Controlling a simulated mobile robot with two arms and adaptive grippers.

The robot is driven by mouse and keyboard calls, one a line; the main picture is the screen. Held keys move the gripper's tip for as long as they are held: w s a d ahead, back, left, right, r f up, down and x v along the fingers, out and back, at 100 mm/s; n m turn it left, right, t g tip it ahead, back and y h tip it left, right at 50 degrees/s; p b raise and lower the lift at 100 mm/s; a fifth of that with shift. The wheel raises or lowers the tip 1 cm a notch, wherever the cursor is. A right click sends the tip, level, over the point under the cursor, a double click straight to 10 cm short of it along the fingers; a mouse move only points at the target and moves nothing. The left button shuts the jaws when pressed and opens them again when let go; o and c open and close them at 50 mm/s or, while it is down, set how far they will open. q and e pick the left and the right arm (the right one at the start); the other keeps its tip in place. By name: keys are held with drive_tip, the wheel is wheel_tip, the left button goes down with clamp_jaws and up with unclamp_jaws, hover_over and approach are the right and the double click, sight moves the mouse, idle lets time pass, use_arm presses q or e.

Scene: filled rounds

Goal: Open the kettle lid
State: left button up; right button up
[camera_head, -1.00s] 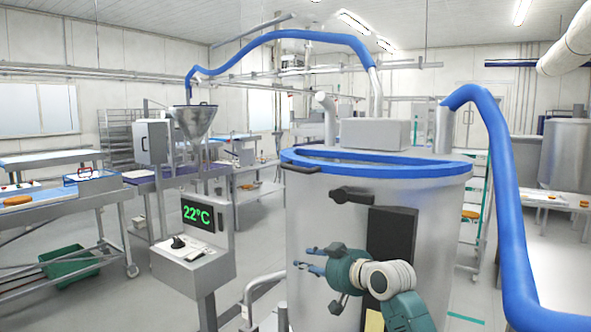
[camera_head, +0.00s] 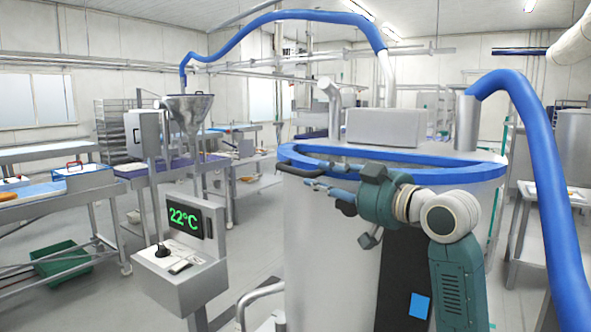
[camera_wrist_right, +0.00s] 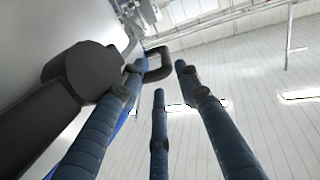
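The kettle (camera_head: 330,250) is a large steel cylinder in the right half of the head view. Its lid (camera_head: 460,176) has a blue edge, lies flat on top and looks closed. A black lid handle (camera_head: 299,170) sticks out at the rim's front left. It appears as a dark loop (camera_wrist_right: 160,64) beyond the fingers in the wrist view. My right gripper (camera_head: 318,186) is just below and beside this handle, with its fingers pointing left. Its fingers are spread with nothing between them; contact with the handle cannot be told. My left gripper is out of view.
A dark rounded fitting (camera_wrist_right: 90,72) on the kettle is close left of the fingers in the wrist view. A control box (camera_head: 182,275) showing 22°C stands left of the kettle. A blue hose (camera_head: 545,160) arches down at right. A grey box (camera_head: 386,127) sits on the kettle top.

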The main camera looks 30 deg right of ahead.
sight(310, 173)
drive_tip(key=w, duration=0.1)
drive_tip(key=w+a+r+p, duration=0.1)
drive_tip(key=w+p, duration=0.1)
drive_tip(key=shift+w+a+r, duration=0.1)
drive_tip(key=shift+a+r, duration=0.05)
drive_tip(key=shift+a, duration=0.15)
drive_tip(key=w+p, duration=0.1)
drive_tip(key=w, duration=0.2)
drive_tip(key=shift+w+f, duration=0.15)
drive_tip(key=shift+f, duration=0.05)
drive_tip(key=shift+w+f+p, duration=0.15)
drive_tip(key=shift+w+p, duration=0.4)
drive_tip(key=shift+w, duration=0.6)
drive_tip(key=shift+w+a, duration=0.1)
drive_tip(key=shift+w, duration=0.15)
drive_tip(key=shift+c, duration=0.5)
drive_tip(key=shift+f, duration=0.1)
clamp_jaws()
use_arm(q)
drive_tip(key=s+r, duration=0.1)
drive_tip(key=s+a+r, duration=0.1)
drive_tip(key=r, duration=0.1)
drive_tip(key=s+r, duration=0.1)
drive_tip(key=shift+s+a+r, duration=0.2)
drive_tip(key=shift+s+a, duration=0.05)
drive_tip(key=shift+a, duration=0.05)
